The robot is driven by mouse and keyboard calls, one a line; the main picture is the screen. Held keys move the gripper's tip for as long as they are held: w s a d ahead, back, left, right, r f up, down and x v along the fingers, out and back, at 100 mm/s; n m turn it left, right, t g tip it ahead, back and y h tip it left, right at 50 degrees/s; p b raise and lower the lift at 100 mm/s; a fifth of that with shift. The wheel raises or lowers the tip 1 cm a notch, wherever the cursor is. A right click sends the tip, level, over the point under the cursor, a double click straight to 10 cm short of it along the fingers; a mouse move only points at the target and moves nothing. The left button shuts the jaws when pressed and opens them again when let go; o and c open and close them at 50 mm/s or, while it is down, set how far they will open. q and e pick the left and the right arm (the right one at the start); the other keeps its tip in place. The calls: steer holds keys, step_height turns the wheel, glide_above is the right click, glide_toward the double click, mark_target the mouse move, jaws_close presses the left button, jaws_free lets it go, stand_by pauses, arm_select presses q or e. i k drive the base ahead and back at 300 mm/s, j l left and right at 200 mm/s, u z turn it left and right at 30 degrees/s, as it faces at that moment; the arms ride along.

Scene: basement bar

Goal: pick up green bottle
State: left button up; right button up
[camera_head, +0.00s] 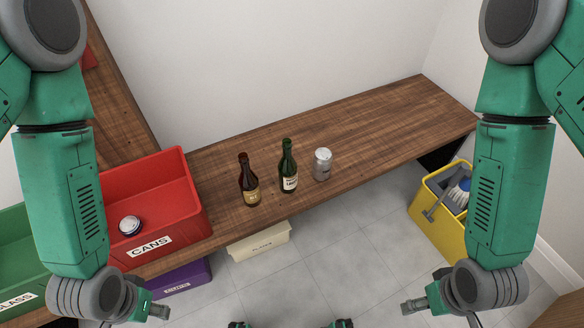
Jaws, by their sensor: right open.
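The green bottle (288,167) stands upright on the wooden counter (380,122), with a pale label on its front. A brown bottle (248,182) stands to its left and a silver can (322,164) to its right, both apart from it. My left gripper (140,312) is at the bottom left edge, below the red bin and well away from the bottle. It is mostly cut off, so its jaws are unclear. My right gripper (440,312) is at the bottom right, partly cut off, open and away from the green bottle.
A red bin (180,190) marked CANS, with a can (129,225) in it, is at the left. A green bin (22,250) is further left. Purple (180,280) and cream (258,244) bins sit below the counter edge. A yellow bucket (435,215) stands right. The counter's right part is clear.

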mark_target(287, 167)
steer(key=k+j+u, duration=0.2)
steer(key=k, duration=0.15)
steer(key=k+u, duration=0.2)
steer(key=k, duration=0.2)
steer(key=u, duration=1.45)
steer(key=z, duration=1.9)
steer(key=j, duration=0.1)
